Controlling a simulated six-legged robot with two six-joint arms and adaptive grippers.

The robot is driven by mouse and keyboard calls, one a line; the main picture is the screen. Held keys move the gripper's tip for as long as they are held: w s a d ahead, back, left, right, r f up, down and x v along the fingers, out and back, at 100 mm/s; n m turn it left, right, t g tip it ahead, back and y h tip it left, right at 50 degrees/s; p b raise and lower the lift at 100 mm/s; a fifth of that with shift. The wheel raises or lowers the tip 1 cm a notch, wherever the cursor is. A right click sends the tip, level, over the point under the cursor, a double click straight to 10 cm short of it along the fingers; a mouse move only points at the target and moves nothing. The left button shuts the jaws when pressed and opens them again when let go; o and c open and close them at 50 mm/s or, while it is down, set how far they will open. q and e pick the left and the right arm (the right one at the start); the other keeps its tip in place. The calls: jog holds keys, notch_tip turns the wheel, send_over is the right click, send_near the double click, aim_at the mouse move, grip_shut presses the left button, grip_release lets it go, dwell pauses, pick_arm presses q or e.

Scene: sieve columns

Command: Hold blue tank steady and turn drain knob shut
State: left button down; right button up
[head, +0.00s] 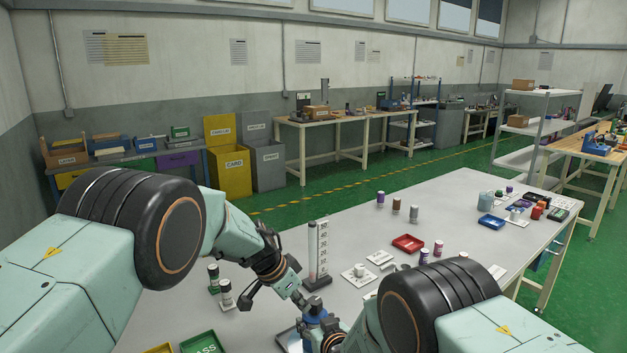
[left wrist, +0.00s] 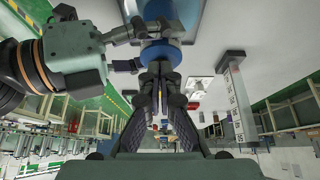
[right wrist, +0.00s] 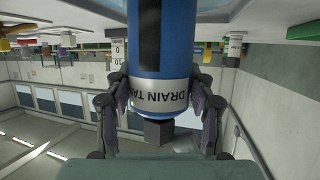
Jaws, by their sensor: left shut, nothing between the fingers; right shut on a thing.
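The blue tank (head: 318,317) stands near the front of the table in the head view, partly hidden by my arms. In the right wrist view the tank (right wrist: 179,45) appears upside down, with a dark stripe and a white "DRAIN TA…" label. My right gripper (right wrist: 153,103) is shut around it, one finger on each side. A dark block (right wrist: 158,132) shows at the tank's top end; I cannot tell whether it is the drain knob. My left gripper (left wrist: 158,78) is shut and empty, its fingertips close to the tank's blue end (left wrist: 160,55); contact is unclear.
A white numbered gauge column (head: 318,250) stands just behind the tank. Capped bottles (head: 226,292) stand to the left, and green (head: 203,343) and red (head: 407,243) trays lie on the table. The table's middle and far left are mostly clear.

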pick_arm(q)
jog(key=shift+w+d+r, duration=0.1)
jog(key=shift+w, duration=0.15)
pick_arm(e)
jog(key=shift+s+a, duration=0.1)
jog(key=shift+a, duration=0.25)
pick_arm(q)
jog(key=shift+s+a, duration=0.2)
jog(key=shift+a, duration=0.1)
pick_arm(e)
jog(key=shift+d, duration=0.2)
pick_arm(q)
notch_tip(320, 180, up, 6)
jog(key=shift+s+a+f, duration=0.1)
jog(key=shift+s, duration=0.05)
pick_arm(e)
jog(key=o, duration=1.6)
